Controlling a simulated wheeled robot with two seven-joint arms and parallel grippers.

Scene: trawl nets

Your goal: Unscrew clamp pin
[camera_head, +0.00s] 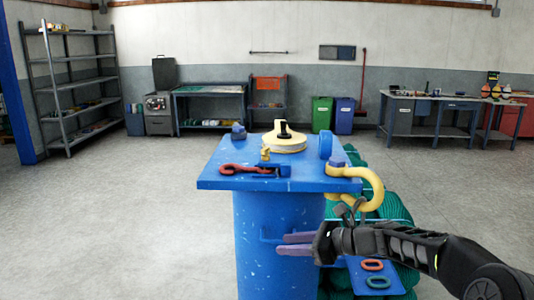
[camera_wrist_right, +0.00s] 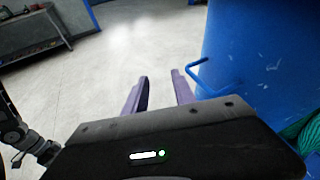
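A blue pedestal (camera_head: 279,215) with a square top plate (camera_head: 215,180) stands in front of me. I cannot tell for sure that this is the clamp pin. My right gripper (camera_head: 284,243) is below the plate, by the pedestal's front. Its purple fingers are apart and empty, and they show in the right wrist view (camera_wrist_right: 159,93) near a blue bar handle (camera_wrist_right: 196,69) on the pedestal. My left gripper is not in view.
A yellow shackle (camera_head: 374,188) hangs at the plate's right corner, above green netting (camera_head: 394,205). A pale round disc (camera_head: 284,143) with a black knob and a blue lug (camera_head: 325,145) stand on the plate. Floor at left is clear.

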